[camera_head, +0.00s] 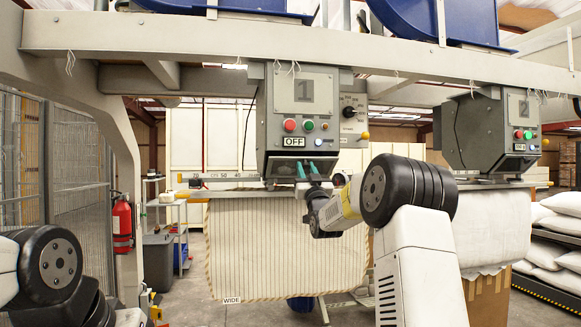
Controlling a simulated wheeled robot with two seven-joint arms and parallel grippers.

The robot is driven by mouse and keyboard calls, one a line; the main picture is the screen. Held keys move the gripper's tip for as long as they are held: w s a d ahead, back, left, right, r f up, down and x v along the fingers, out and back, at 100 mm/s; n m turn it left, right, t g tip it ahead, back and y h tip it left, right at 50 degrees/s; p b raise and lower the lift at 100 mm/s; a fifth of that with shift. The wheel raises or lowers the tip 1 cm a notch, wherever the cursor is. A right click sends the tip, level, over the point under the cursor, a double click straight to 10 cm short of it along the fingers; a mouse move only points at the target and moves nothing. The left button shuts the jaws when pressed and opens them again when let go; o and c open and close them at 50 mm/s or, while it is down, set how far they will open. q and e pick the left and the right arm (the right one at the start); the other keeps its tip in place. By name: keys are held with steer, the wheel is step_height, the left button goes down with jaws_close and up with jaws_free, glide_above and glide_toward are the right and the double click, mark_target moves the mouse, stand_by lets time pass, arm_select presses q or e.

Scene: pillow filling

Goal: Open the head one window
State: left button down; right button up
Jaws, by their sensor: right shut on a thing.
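Head one (268,125) is the grey filling machine box at the centre, with a plate marked 1, coloured buttons and an OFF sign. Its window (283,170) is the dark panel low on the front, below the OFF sign. My right gripper (307,170) reaches up to it from the right. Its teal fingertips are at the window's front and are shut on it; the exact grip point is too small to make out. My left arm shows only at the lower left edge, and its gripper is out of view.
A striped pillow cover (270,245) hangs below head one. Head two (497,130) stands to the right with a white cover (500,225) under it. A red fire extinguisher (122,225) and a shelf cart (166,215) are at the left. White pillows (560,225) are stacked at the right.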

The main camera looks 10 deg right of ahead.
steer(key=shift+f, duration=0.35)
steer(key=shift+s+f, duration=0.15)
steer(key=shift+f, duration=0.7)
steer(key=shift+s+f, duration=0.15)
steer(key=shift+f, duration=0.7)
steer(key=shift+f, duration=1.35)
jaws_close()
steer(key=shift+w, duration=0.1)
